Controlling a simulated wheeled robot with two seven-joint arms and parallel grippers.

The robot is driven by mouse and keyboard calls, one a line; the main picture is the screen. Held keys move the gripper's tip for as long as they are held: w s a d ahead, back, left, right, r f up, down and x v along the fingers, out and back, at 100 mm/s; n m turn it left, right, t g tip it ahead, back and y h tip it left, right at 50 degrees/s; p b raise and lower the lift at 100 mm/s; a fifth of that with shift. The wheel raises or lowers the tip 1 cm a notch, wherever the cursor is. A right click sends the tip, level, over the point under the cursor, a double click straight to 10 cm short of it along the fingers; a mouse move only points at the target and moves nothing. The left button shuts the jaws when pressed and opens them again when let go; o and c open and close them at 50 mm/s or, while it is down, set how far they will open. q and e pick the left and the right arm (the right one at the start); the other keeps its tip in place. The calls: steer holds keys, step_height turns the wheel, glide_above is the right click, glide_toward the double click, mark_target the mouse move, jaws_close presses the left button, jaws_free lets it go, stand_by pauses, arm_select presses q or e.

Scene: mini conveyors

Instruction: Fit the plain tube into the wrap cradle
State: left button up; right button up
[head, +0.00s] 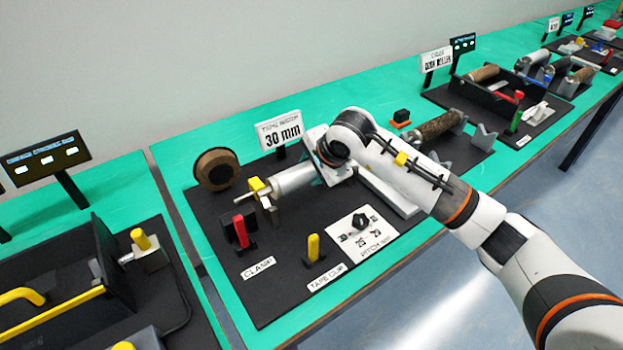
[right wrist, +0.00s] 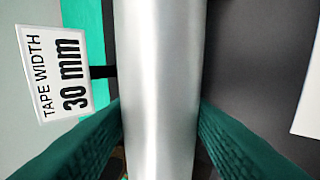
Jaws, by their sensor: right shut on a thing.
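The plain tube (head: 291,180) is a smooth silver cylinder over the black board of the tape station in the head view. My right gripper (head: 309,170) is shut on it, with the arm coming from the right and hiding its right end. In the right wrist view the tube (right wrist: 160,80) runs upright between the two green fingers of the gripper (right wrist: 160,135). The tube's left end is beside a yellow block and a pale metal holder (head: 264,197), which looks like part of the wrap cradle. Whether the tube rests there is unclear. My left gripper is out of view.
A brown tape roll (head: 217,169) stands behind left. A red-handled clasp (head: 241,231), a yellow tape clip (head: 313,247) and a pitch dial (head: 361,222) are in front. A "30 mm" sign (head: 280,130) stands behind. A mottled tube (head: 436,128) lies further right.

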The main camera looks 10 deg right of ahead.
mark_target(313, 180)
step_height(313, 180, down, 3)
steer(key=shift+f, duration=0.1)
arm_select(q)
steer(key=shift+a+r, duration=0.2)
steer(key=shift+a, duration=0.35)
arm_select(e)
steer(key=shift+f, duration=0.1)
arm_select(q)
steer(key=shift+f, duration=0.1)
arm_select(e)
steer(key=shift+f, duration=0.1)
steer(key=o, duration=1.3)
steer(key=shift+r, duration=0.2)
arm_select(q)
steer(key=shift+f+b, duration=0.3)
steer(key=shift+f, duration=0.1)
arm_select(e)
steer(key=v, duration=1.1)
steer(key=shift+s+r, duration=0.25)
steer(key=shift+r, duration=0.05)
